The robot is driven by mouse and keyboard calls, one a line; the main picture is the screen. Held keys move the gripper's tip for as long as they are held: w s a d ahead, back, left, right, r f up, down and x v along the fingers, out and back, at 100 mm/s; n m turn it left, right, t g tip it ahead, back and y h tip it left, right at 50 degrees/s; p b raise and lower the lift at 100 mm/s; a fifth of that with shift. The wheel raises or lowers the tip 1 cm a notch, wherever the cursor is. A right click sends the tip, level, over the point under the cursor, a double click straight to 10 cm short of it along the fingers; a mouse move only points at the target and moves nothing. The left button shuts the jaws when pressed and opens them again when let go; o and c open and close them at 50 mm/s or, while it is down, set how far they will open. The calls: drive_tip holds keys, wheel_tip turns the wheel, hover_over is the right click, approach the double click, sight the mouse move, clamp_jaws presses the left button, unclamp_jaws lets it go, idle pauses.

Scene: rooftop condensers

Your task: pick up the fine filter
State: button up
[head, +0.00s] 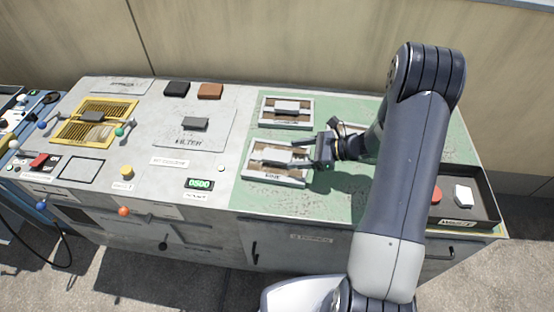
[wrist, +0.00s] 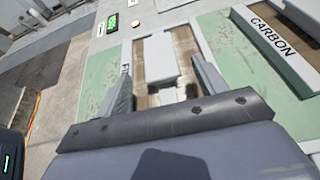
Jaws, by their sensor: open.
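The fine filter (wrist: 163,62) is a pale grey piece with a raised block. It lies in a light-framed tray (head: 262,178) on the green mat, whose front label seems to read FINE. My gripper (head: 284,158) is low over this tray, coming from the right. In the wrist view my open gripper (wrist: 162,85) has one finger on each side of the raised block, with gaps visible. Whether the fingertips reach down to the block's full depth cannot be told. The fingers partly hide the filter in the head view.
A second tray, labelled CARBON (wrist: 275,38), holds a similar grey filter (head: 287,107) just behind. A dark bin (head: 484,212) with a white piece and a red piece stands at right. A yellow grille (head: 92,133), knobs and a grey filter block (head: 195,123) are at left.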

sight(281, 155)
drive_tip(key=shift+p+x, duration=0.4)
drive_tip(key=shift+x, duration=2.35)
drive_tip(key=shift+c, duration=0.6)
drive_tip(key=c, duration=1.1)
